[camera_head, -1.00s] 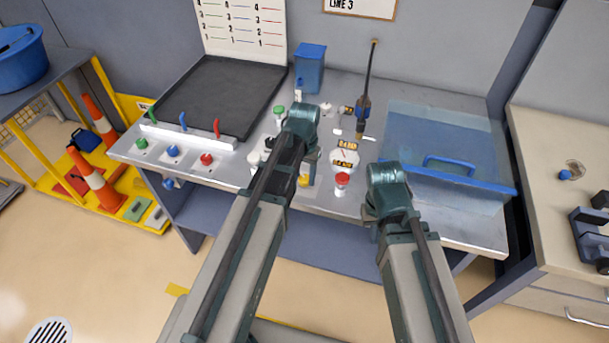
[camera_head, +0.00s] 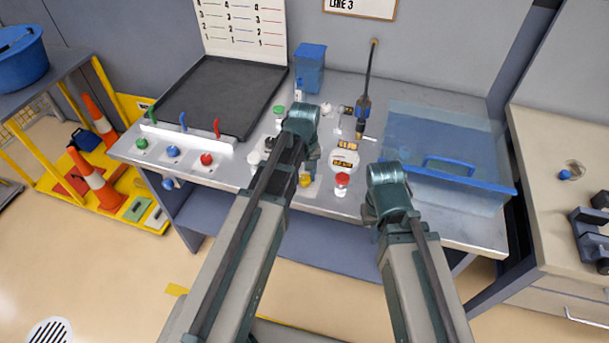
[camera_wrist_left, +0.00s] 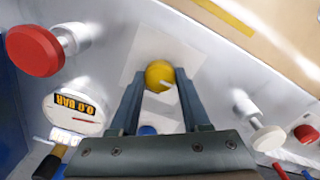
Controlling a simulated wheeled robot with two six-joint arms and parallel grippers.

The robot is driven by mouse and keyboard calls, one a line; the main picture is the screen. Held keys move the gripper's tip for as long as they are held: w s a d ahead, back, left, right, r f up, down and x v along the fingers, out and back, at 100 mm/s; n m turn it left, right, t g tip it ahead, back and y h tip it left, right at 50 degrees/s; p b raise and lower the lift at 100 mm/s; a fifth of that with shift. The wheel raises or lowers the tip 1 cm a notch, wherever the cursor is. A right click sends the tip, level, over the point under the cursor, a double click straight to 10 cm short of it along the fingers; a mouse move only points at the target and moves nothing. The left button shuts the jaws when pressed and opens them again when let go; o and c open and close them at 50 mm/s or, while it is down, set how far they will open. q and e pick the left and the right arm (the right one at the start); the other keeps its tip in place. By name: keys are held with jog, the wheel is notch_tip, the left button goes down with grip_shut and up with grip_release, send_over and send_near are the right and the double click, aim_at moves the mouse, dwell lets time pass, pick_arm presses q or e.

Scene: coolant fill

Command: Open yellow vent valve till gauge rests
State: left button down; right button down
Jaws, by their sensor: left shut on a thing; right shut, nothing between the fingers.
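The yellow vent valve knob (camera_wrist_left: 160,76) sits between the two fingers of my left gripper (camera_wrist_left: 158,88) in the left wrist view, on a pale square plate. The gripper is shut on it. A pale mark shows on the knob's side. In the head view the yellow knob (camera_head: 304,181) is partly covered by my left gripper (camera_head: 307,172). The round white gauge (camera_wrist_left: 75,112) beside it reads 0.0 BAR, with a red needle; it also shows in the head view (camera_head: 344,162). My right gripper (camera_head: 371,214) is shut and empty at the bench's front edge, its fingers mostly hidden.
A red knob (camera_head: 342,180) stands close to the gauge, between my two grippers. A clear blue tank (camera_head: 440,137) with a handle is at the right. A black tray (camera_head: 215,95) and coloured buttons are at the left.

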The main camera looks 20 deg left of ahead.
aim_at(305, 178)
dwell(0.5)
pick_arm(q)
jog(key=shift+c, duration=1.9)
grip_release()
jog(key=shift+r, duration=0.1)
notch_tip(305, 178, up, 14)
jog(key=p, duration=1.4)
jog(key=shift+f, duration=0.2)
